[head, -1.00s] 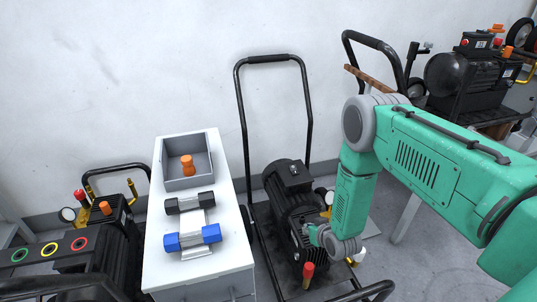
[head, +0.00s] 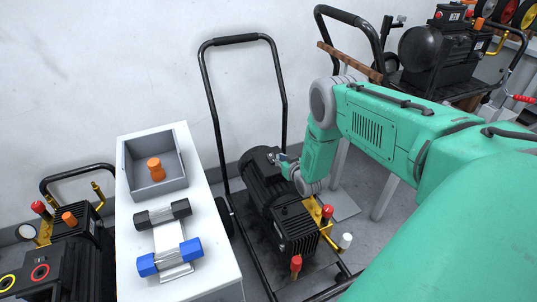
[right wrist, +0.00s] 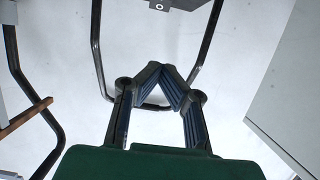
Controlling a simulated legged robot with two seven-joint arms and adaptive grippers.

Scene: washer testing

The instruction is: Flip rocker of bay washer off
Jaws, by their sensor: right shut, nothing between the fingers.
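The bay washer (head: 268,205) is a black motor-and-pump unit on a wheeled cart with a tall black handle, in the middle of the head view. My right gripper (head: 276,158) is at the top of its motor housing, beside or over the small switch box there. The rocker itself cannot be made out, and contact cannot be judged. In the right wrist view the two fingers (right wrist: 167,70) are closed together with nothing between them. A dark box with a small white ring (right wrist: 159,5) is cut off at the top edge there. My left gripper is not in view.
Other machines stand at the far left (head: 62,245) and back right (head: 440,55).

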